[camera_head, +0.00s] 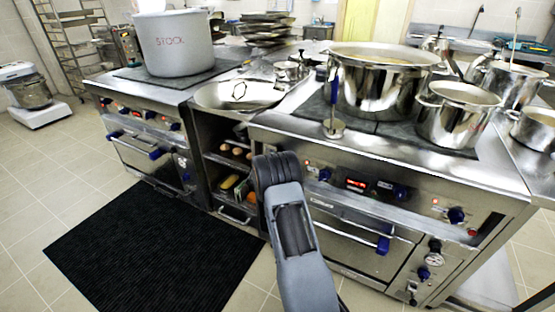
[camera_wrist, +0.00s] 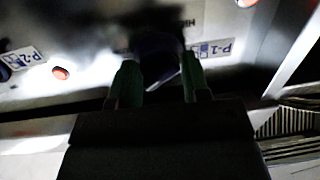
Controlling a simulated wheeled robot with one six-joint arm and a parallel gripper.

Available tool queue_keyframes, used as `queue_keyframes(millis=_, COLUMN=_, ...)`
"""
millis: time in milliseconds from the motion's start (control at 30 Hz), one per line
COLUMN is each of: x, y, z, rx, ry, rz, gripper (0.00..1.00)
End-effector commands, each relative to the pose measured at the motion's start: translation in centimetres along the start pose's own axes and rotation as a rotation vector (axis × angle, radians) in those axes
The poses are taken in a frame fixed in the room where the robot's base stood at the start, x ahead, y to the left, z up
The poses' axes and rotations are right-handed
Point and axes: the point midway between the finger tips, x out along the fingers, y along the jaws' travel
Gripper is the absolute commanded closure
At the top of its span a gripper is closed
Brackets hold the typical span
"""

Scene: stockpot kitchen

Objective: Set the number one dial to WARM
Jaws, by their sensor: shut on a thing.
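In the wrist view, a dark blue dial (camera_wrist: 158,52) sits on the steel panel between the two green fingers of my gripper (camera_wrist: 160,82). The fingers are shut on its sides. Lettering above the dial is partly cut off and hard to read, so its setting cannot be told. A P-marked label (camera_wrist: 214,50) is right of the dial and another (camera_wrist: 24,56) is at the far left; their digits are blurred. In the head view, my arm hides the gripper and the held dial at the left end of the right stove's front panel (camera_head: 440,188).
More blue dials show on the right stove, one near the lit display (camera_head: 356,184) and another (camera_head: 456,215) farther right. An oven handle (camera_head: 350,230) runs below. Pots, including a large steel one (camera_head: 375,85), stand on top. A black mat (camera_head: 150,250) covers the floor.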

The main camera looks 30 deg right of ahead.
Motion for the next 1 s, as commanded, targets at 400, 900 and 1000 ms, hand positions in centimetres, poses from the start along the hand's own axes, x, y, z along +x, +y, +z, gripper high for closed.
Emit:
queue_keyframes(millis=400, x=-0.1, y=-0.1, z=0.2, rx=0.0, ry=-0.003, rz=-0.001, gripper=0.32)
queue_keyframes(millis=900, x=-5.0, y=-0.1, z=-0.1, rx=0.0, ry=-0.003, rz=-0.002, gripper=0.32)
queue_keyframes(millis=1000, x=-7.2, y=-0.1, z=0.0, rx=-0.001, ry=-0.003, rz=-0.003, gripper=0.32)
